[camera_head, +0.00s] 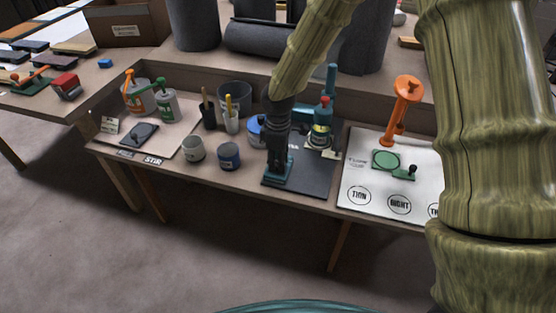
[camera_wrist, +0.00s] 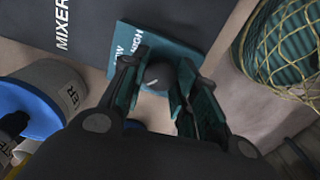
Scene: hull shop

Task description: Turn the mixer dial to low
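The mixer dial is a dark round knob (camera_wrist: 160,76) with a small pale mark, on a teal plate (camera_wrist: 175,45) lettered "HIGH" and a partly hidden word ending "OW". My gripper (camera_wrist: 157,86) points down with its two fingers on either side of the knob. The fingers stand apart; contact with the knob is not clear. In the head view my gripper (camera_head: 278,165) is over the teal plate (camera_head: 284,178) at the front left of a dark mat (camera_head: 312,183), and it hides the knob. The teal mixer (camera_head: 331,85) stands behind to the right.
An orange lamp-like stand (camera_head: 396,120) and a green dial plate (camera_head: 404,173) sit on a white mat to the right. A netted green object (camera_wrist: 285,45) is close by in the wrist view.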

